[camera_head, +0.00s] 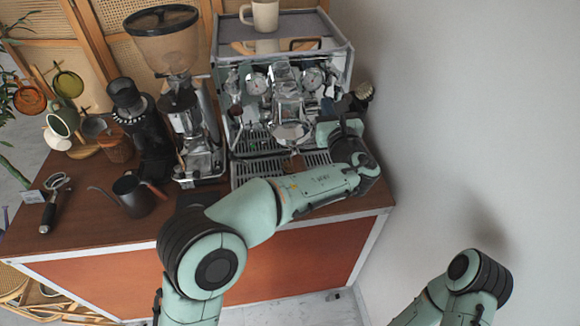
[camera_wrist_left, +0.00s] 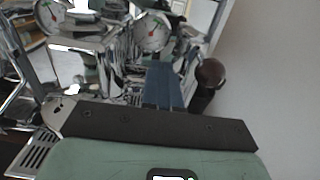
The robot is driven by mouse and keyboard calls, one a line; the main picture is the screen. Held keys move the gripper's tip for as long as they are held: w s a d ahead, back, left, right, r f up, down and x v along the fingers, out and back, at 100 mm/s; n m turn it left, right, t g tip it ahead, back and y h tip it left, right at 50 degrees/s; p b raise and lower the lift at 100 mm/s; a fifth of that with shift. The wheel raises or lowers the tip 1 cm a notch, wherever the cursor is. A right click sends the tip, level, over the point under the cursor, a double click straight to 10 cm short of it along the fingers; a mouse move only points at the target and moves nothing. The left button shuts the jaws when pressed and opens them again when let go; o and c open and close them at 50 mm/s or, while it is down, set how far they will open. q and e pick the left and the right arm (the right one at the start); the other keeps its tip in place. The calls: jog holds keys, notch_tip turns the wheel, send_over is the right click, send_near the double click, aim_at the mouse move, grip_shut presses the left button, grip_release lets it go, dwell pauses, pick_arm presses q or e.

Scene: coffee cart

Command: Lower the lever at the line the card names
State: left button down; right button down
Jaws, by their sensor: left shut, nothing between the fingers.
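The chrome espresso machine (camera_head: 285,55) stands at the back right of the cart, with two round gauges and chrome fittings on its front. My left gripper (camera_head: 340,128) is at the right side of this front, above the drip tray. In the left wrist view its closed blue-grey fingers (camera_wrist_left: 163,85) point at the machine, below and right of a gauge (camera_wrist_left: 152,32). Nothing shows between them. A dark round knob (camera_wrist_left: 210,73) is just right of the fingers; contact cannot be told. Which fitting is the lever is unclear. A small white card (camera_head: 34,196) lies at the cart's left; its writing is unreadable.
A grinder with a hopper (camera_head: 165,45) and a black grinder (camera_head: 140,125) stand left of the machine. A dark kettle (camera_head: 133,195), a black-handled tool (camera_head: 52,205) and hanging cups are farther left. A mug (camera_head: 265,15) sits on top. A white wall (camera_head: 470,120) closes off the right.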

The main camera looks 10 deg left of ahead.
dwell(0.5)
